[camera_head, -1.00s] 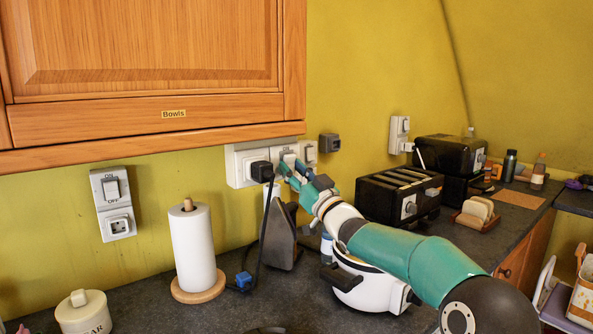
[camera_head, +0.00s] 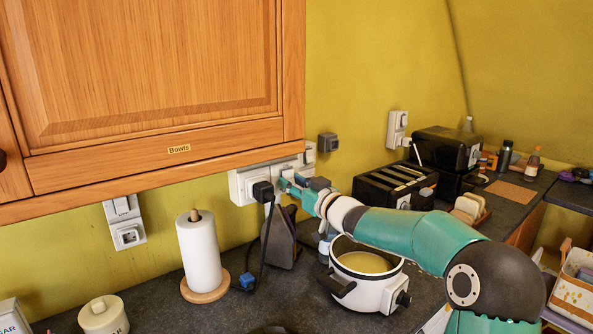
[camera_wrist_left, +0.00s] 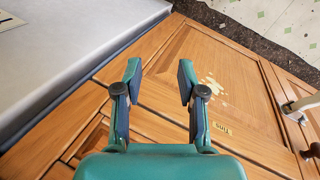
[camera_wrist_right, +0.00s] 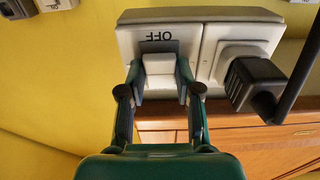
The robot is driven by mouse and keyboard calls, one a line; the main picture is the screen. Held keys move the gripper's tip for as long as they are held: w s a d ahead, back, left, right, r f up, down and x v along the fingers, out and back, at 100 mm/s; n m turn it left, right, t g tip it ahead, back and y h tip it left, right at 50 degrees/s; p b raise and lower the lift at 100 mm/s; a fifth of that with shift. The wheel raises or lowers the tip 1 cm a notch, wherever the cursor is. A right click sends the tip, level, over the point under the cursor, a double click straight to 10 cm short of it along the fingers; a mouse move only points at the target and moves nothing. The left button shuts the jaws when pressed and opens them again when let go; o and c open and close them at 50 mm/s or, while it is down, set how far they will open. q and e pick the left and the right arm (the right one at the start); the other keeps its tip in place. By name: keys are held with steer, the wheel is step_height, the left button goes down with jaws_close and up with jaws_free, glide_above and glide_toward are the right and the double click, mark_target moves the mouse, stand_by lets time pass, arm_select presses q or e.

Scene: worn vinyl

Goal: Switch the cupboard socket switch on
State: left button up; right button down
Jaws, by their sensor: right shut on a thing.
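A white wall socket unit (camera_head: 241,186) is under the cupboard (camera_head: 150,75) labelled Bowls, with a black plug (camera_head: 262,191) in it. In the right wrist view, the white switch (camera_wrist_right: 159,65) is a raised rocker beside the plug (camera_wrist_right: 255,83), with an upside-down OFF mark above it. My right gripper (camera_wrist_right: 160,84) is shut on this switch, one finger on each side. It also shows against the socket unit in the head view (camera_head: 290,183). The rocker's tilt is unclear. My left gripper (camera_wrist_left: 157,82) is open and empty, above wooden cupboard doors (camera_wrist_left: 190,75).
A paper towel roll (camera_head: 199,252), a dark iron-shaped thing (camera_head: 280,240) and a white pot (camera_head: 372,291) stand on the counter below. A toaster (camera_head: 395,184) is to the right. Another switched socket (camera_head: 126,224) is at the left. My right arm passes above the pot.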

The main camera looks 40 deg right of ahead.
steer(key=c, duration=0.8)
jaws_free()
steer(key=shift+s, duration=0.1)
steer(key=s+a, duration=0.1)
steer(key=s, duration=1)
steer(key=shift+s+a+f, duration=0.2)
steer(key=shift+s, duration=0.1)
